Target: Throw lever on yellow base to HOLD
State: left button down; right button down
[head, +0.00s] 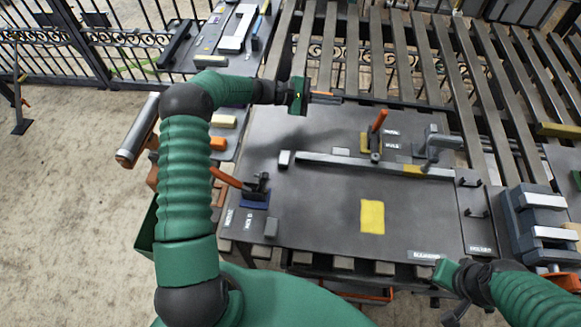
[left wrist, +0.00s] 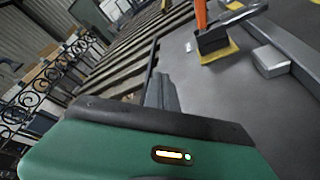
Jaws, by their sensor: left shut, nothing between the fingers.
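The lever on the yellow base has an orange handle (head: 379,121) that stands nearly upright, leaning slightly right, in the head view. Its yellow base (head: 365,143) sits on the dark tabletop, with small white labels just right of it. The lower label (head: 391,144) seems to read HOLD; the upper is too small to read. My left gripper (head: 334,97) is shut and empty, above the table's back edge, left of and behind the lever, not touching it. The left wrist view shows the shut fingers (left wrist: 162,92) and the lever's yellow base (left wrist: 217,53). My right gripper (head: 452,290) is partly visible at lower right.
A second lever on a blue base (head: 254,198) has its orange handle slanting left. A long grey bar (head: 330,163) lies across the table in front of the yellow base, near a grey clamp (head: 437,147). A yellow square (head: 372,216) marks clear tabletop. A slatted rack stands behind.

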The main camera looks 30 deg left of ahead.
pick_arm(q)
jog(key=s+d+m+g, duration=0.1)
jog(key=s+d, duration=0.1)
jog(key=s+d+m+g+y+p, duration=0.1)
jog(key=s+d, duration=0.1)
jog(key=s+d+m+g+y+p, duration=0.1)
jog(key=s+d, duration=0.1)
jog(key=d, duration=0.1)
jog(key=shift+g, duration=0.4)
jog(key=s+m, duration=0.1)
jog(key=s, duration=0.1)
jog(key=s+d+m+g+y+p, duration=0.1)
jog(key=s+d+g+y+p, duration=0.1)
jog(key=s, duration=0.1)
jog(key=shift+s+r+m, duration=0.35)
jog(key=shift+m, duration=0.05)
jog(key=s+a+r+m+y+p, duration=0.2)
jog(key=s+r+m+y+p, duration=0.2)
jog(key=s, duration=0.6)
jog(key=s+a+r+m+y+p, duration=0.1)
jog(key=s+r+m+y+p, duration=0.3)
jog(key=s, duration=0.6)
jog(key=shift+s+a+r+m+p, duration=0.3)
jog(key=shift+a+r+m+p, duration=0.1)
jog(key=shift+r+m, duration=0.45)
jog(key=shift+f, duration=0.1)
jog(key=shift+s+m, duration=0.25)
jog(key=shift+s, duration=0.05)
